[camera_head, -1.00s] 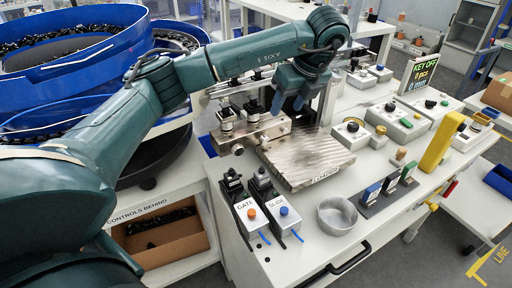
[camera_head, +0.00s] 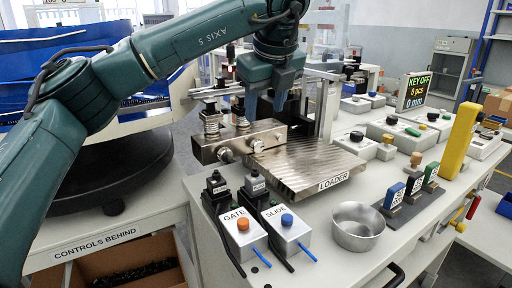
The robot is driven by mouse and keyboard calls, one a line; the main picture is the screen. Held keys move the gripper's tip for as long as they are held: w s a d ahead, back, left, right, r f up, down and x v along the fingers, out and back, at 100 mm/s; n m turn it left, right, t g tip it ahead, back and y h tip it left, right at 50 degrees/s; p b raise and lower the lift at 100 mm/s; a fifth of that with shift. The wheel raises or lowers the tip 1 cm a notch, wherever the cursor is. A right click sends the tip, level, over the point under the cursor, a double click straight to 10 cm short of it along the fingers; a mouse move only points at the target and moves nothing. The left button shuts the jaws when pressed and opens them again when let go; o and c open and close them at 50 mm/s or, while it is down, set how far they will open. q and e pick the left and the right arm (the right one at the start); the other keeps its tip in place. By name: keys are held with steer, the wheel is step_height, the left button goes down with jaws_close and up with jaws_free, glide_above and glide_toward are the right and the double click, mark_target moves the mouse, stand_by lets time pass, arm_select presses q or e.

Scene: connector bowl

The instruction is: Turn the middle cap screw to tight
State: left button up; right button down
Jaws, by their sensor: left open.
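A metal clamp block (camera_head: 240,141) stands at the back left of the ribbed plate labelled LOADER (camera_head: 305,172). Round silver screw heads show on its front face, one at the left (camera_head: 226,155) and one further right (camera_head: 257,146). I cannot tell which is the middle cap screw, or how tight any is. Spring-loaded posts (camera_head: 211,124) rise from the block's top. My left gripper (camera_head: 265,106) points down with its fingers apart, above or behind the block's right part. Its gap looks empty, and contact cannot be told. My right gripper is not in view.
GATE (camera_head: 239,242) and SLIDE (camera_head: 287,228) control boxes stand at the front, with a metal bowl (camera_head: 357,227) to their right. A yellow post (camera_head: 461,127) and coloured switches (camera_head: 393,196) stand further right. A display reads KEY OFF (camera_head: 414,90). Blue bowl feeder (camera_head: 60,60) at left.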

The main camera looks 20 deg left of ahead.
mark_target(260, 145)
arm_select(q)
steer(key=b+x, duration=0.1)
steer(key=x, duration=0.9)
steer(key=shift+a+f+b, duration=0.1)
steer(key=shift+f+b, duration=0.15)
steer(key=shift+b, duration=0.15)
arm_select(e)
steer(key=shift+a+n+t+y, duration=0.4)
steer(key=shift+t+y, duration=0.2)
